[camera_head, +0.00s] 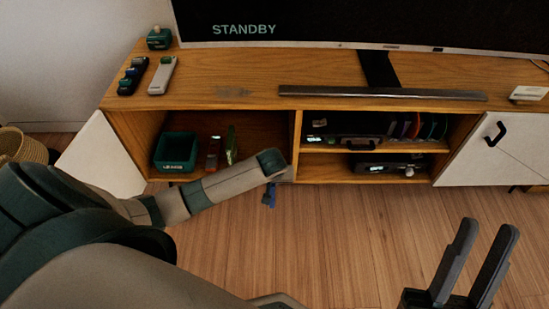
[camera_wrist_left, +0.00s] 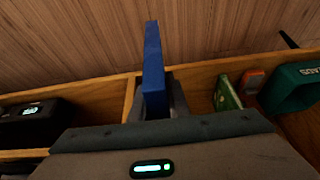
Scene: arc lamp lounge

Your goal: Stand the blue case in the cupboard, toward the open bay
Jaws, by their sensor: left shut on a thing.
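The blue case (camera_head: 268,196) shows as a small piece below the end of my left arm in the head view. It shows larger in the left wrist view (camera_wrist_left: 153,65), standing up edge-on between the fingers. My left gripper (camera_wrist_left: 155,103) is shut on it, in front of the cupboard near the upright divider (camera_head: 297,140). The cupboard's left bay (camera_head: 265,125) is open in front and holds a green case (camera_head: 231,145) and a red case (camera_head: 213,153), both upright. My right gripper (camera_head: 474,262) is open and empty over the floor.
A green LEADS bin (camera_head: 176,152) stands left in the same bay. The right bay has a shelf (camera_head: 375,148) with dark devices and several upright cases. White doors flank the bays, the left one (camera_head: 102,158) swung open. Remotes (camera_head: 162,75) and a screen are on top.

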